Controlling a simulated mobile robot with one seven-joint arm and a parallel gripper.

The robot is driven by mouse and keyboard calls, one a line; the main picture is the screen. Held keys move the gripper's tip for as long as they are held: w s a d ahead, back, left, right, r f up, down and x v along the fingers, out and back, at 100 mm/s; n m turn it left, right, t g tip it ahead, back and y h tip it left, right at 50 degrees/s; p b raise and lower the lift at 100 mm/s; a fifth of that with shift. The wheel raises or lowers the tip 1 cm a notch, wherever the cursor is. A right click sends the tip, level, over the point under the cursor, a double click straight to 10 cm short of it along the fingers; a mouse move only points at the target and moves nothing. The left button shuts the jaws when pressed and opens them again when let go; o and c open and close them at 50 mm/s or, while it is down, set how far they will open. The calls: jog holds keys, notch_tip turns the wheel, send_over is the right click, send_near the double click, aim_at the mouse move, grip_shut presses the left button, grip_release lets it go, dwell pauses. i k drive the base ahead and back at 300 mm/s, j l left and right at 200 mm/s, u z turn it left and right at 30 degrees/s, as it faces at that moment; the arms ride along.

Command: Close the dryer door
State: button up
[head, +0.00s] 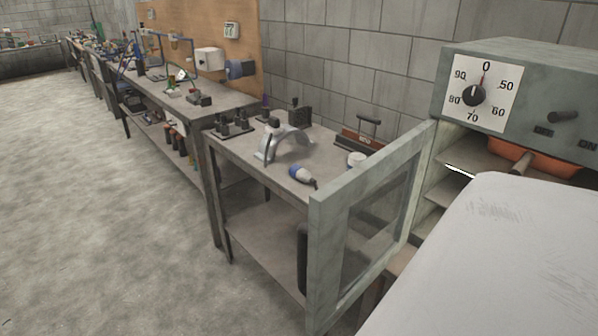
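The dryer (557,92) stands at the right edge, a grey-green cabinet with a numbered dial (473,95) on its front panel. Its door (330,238), a pale frame around a see-through pane, stands wide open. The door juts out from the dryer's left side toward the lower middle of the picture. Inside the dryer are shelves (470,160), and an orange object (535,158) lies near the top. A large pale, smooth shape at lower right, likely my own arm, hides much of the opening. My gripper is not in view.
A small workbench (322,143) with tools and a silver arched part (283,143) stands just left of the door. Longer benches (160,98) run back along the wall. The concrete floor (100,220) at left is clear.

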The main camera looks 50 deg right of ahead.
aim_at(320, 240)
jog(key=i+j, duration=0.1)
jog(key=i, duration=0.5)
jog(key=i+z, duration=0.1)
jog(key=i, duration=0.5)
jog(key=i+z, duration=0.45)
jog(key=i+j+z, duration=0.1)
jog(key=i+z, duration=0.25)
jog(key=z, duration=2.8)
jog(key=k+j+z, duration=0.2)
jog(key=k+j, duration=0.8)
jog(key=k, duration=0.1)
